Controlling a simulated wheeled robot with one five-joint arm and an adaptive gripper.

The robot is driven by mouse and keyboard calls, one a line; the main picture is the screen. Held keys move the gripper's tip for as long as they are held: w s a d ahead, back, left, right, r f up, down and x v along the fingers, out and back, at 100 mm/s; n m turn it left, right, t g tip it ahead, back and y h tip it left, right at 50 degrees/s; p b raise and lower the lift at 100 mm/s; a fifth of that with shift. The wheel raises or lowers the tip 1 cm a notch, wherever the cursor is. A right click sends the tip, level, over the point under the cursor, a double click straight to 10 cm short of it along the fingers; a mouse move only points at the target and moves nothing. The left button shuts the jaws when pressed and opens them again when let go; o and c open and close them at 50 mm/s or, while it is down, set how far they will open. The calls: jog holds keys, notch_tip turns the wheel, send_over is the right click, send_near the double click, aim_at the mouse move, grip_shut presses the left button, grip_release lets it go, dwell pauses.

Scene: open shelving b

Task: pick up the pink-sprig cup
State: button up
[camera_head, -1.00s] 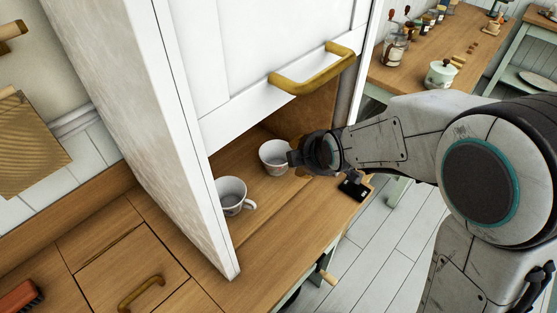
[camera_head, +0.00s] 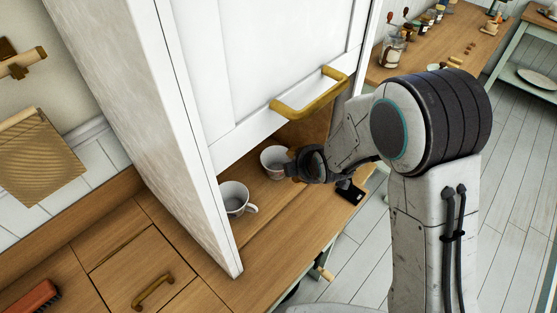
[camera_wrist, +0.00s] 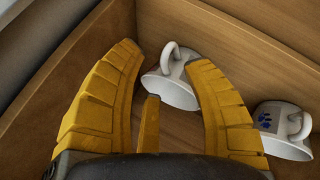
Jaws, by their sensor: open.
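Two white cups stand on the wooden shelf floor under the raised white door. The farther cup (camera_head: 271,163) is beside my gripper (camera_head: 293,169). The fingers are spread and hold nothing. The other cup (camera_head: 233,197) is nearer the white side panel; it also shows at the right of the wrist view (camera_wrist: 284,128), with a blue sprig.
The white side panel (camera_head: 170,130) stands left of the cups. The door with its brass handle (camera_head: 312,96) hangs above them. A brush (camera_head: 33,297) lies at lower left.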

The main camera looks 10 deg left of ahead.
jog(key=shift+x, duration=1.45)
jog(key=shift+c, duration=0.3)
grip_shut()
